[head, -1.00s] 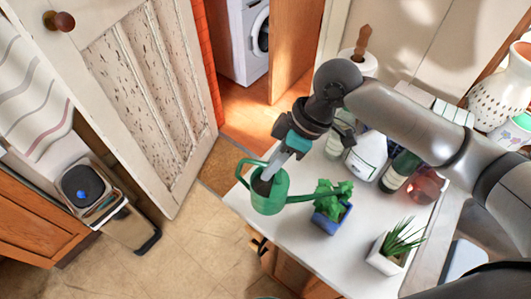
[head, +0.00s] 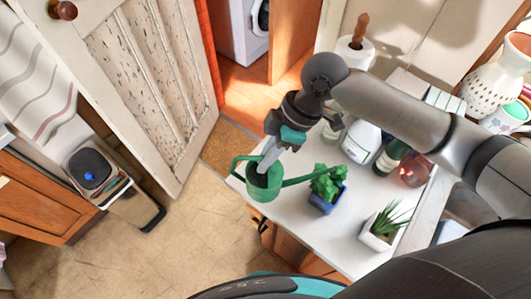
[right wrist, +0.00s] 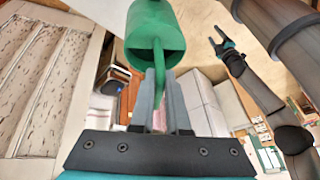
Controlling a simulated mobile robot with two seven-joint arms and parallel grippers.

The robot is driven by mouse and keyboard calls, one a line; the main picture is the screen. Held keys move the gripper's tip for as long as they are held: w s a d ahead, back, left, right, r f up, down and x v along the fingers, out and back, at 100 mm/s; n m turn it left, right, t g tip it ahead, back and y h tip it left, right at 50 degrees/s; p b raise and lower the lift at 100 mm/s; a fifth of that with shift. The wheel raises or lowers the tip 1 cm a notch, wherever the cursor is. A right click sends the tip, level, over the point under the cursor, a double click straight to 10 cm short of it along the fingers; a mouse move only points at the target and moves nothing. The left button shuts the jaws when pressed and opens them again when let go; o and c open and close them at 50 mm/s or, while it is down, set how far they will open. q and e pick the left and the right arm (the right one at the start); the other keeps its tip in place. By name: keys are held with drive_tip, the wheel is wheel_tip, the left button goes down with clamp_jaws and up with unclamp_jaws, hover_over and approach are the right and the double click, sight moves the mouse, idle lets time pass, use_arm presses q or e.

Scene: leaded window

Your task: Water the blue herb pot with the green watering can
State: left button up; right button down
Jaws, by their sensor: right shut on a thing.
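The green watering can (head: 264,186) is held by its handle in my right gripper (head: 270,158), above the left end of the white counter top. Its long spout reaches right, across the leaves of the herb in the blue pot (head: 321,204). Whether spout and leaves touch, or any water flows, I cannot tell. The can (right wrist: 155,32) also shows in the right wrist view, with my right gripper's fingers (right wrist: 160,95) shut around its handle. My left gripper (right wrist: 222,45) shows there too, fingers apart and empty, away from the can.
A spiky plant in a white pot (head: 376,238) stands right of the blue pot. The white counter top (head: 290,222) has bare room in front. A bin (head: 92,170) stands at left.

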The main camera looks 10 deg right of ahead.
sight(271, 169)
drive_tip(key=shift+y, duration=0.9)
drive_tip(key=shift+d+f+b, duration=0.25)
drive_tip(key=shift+f+b, duration=0.85)
drive_tip(key=shift+f, duration=0.1)
drive_tip(key=shift+d+f+b, duration=0.2)
drive_tip(key=shift+f+b, duration=0.9)
drive_tip(key=shift+f, duration=0.1)
drive_tip(key=shift+s+p, duration=0.1)
drive_tip(key=shift+p, duration=0.2)
drive_tip(key=shift+d+r, duration=0.1)
drive_tip(key=shift+s+d+r+t+y, duration=0.1)
drive_tip(key=shift+d+r+t+y, duration=0.3)
drive_tip(key=shift+r+y, duration=0.4)
drive_tip(key=shift+d+r, duration=0.15)
drive_tip(key=shift+r, duration=0.05)
idle(0.6)
